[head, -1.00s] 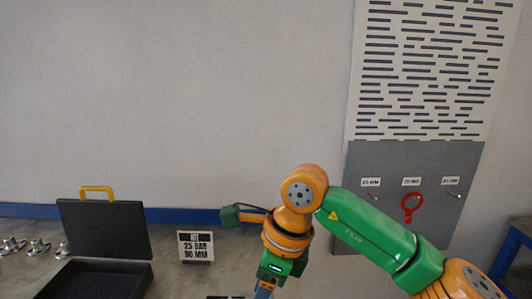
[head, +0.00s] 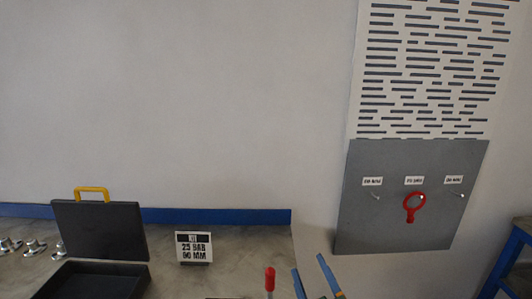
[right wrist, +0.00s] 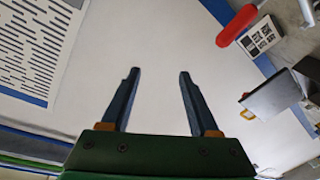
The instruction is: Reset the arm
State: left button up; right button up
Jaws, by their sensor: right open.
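My right gripper (head: 308,262) shows at the bottom of the head view as two blue fingers. The rest of my right arm is out of the picture there. In the right wrist view the gripper (right wrist: 158,72) is open, with nothing between its fingers and pale wall beyond. My left gripper is not in view.
A red-tipped upright thing (head: 269,279) stands just left of my right gripper. An open black case (head: 98,230) with a yellow handle and a sign (head: 194,247) reading 25 BAR 90 MM stand on the bench. Metal flanged parts (head: 35,247) lie far left. A red ring tool (head: 413,206) hangs on the grey panel (head: 390,235).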

jog(key=s+d+f+m+g+h, duration=0.1)
jog(key=s+d+f+m+g, duration=0.2)
jog(key=s+f, duration=0.4)
jog(key=s+d+f+m+g+h, duration=0.1)
jog(key=s+d+f+g+h, duration=0.15)
jog(key=s+f+g, duration=0.4)
jog(key=s+d+f+m+g, duration=0.2)
jog(key=s+f+g, duration=0.3)
jog(key=s+f, duration=0.5)
notch_tip(320, 180, down, 20)
jog(key=s+b, duration=0.3)
jog(key=b, duration=0.3)
jog(key=s+d+f+g+b, duration=0.2)
jog(key=s+f+b, duration=0.2)
jog(key=s+f, duration=0.8)
notch_tip(320, 180, down, 3)
jog(key=shift+f+n+y, duration=0.1)
jog(key=shift+n+y, duration=0.2)
jog(key=shift+y, duration=0.05)
